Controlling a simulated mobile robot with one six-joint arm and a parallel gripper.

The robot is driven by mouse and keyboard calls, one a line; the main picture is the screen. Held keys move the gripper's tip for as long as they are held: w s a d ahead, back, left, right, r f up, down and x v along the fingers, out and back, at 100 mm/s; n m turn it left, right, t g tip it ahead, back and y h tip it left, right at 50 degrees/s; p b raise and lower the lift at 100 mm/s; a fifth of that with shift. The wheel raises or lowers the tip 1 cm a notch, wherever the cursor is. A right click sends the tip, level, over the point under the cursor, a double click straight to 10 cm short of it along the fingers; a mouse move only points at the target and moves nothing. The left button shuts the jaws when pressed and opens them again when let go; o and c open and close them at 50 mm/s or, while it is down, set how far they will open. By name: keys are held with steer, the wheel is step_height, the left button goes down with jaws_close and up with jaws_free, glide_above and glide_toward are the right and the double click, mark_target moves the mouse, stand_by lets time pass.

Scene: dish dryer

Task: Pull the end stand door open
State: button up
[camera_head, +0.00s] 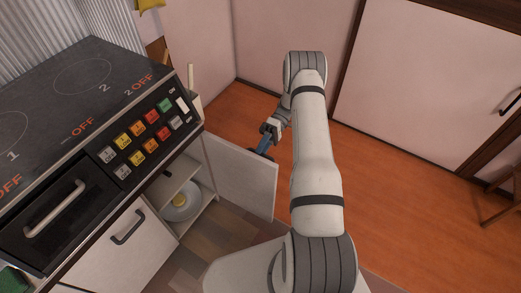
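The end stand door (245,177) is a white panel that stands swung open from the cabinet (207,192) at the right end of the stove counter. Shelves and a plate (183,203) show inside the cabinet. My gripper (264,146) is at the far side of the door, by its top edge, with dark bluish fingers pointing down behind the panel. The door hides the fingertips, and I cannot tell whether they touch it or hold a handle. No handle of this door shows.
The stove (85,85) with its button panel fills the left. A drawer (62,215) with a bar handle and a white cabinet door (120,240) stand below it. Orange wooden floor (400,200) is clear at right. A stool (500,190) stands at the right edge.

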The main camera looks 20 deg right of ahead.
steer(key=v, duration=0.7)
steer(key=shift+w+d, duration=0.25)
steer(key=shift+d, duration=0.05)
stand_by(0.4)
